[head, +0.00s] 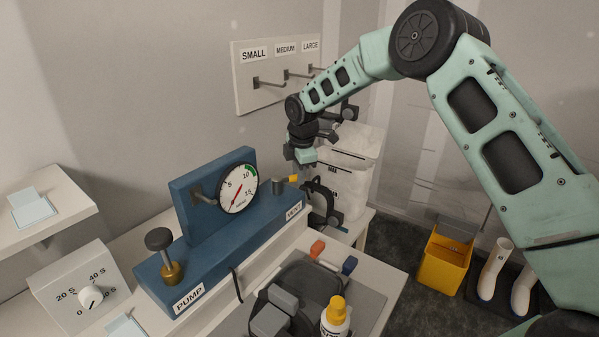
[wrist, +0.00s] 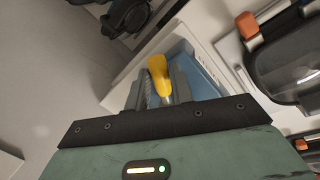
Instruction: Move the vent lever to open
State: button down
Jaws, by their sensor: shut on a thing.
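The vent lever is yellow; in the wrist view its handle (wrist: 158,72) lies between the two grey fingers of my gripper (wrist: 162,92), which is shut on it. In the head view a small yellow part of the lever (head: 293,179) shows at the far end of the blue pump block (head: 240,235), by the VENT label (head: 294,210). My gripper (head: 300,160) is above that end, and its fingertips are hard to make out there. The lever's pivot is hidden.
The pressure gauge (head: 238,189) and brass-based plunger knob (head: 170,262) stand on the block. A grey tray (head: 330,287) and a yellow-capped bottle (head: 336,316) are in front. A hook board (head: 270,75) is on the wall.

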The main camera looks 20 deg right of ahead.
jog(key=shift+w+a+r+n, duration=0.1)
jog(key=shift+w+n, duration=0.15)
jog(key=shift+n, duration=0.05)
jog(key=c, duration=1.2)
grip_release()
jog(key=shift+c, duration=0.2)
jog(key=s+r+b, duration=0.1)
jog(key=r+b, duration=0.1)
jog(key=r, duration=0.6)
jog(key=s+r+b, duration=0.2)
jog(key=r, duration=0.7)
jog(key=shift+s+d, duration=0.25)
jog(key=shift+a, duration=0.1)
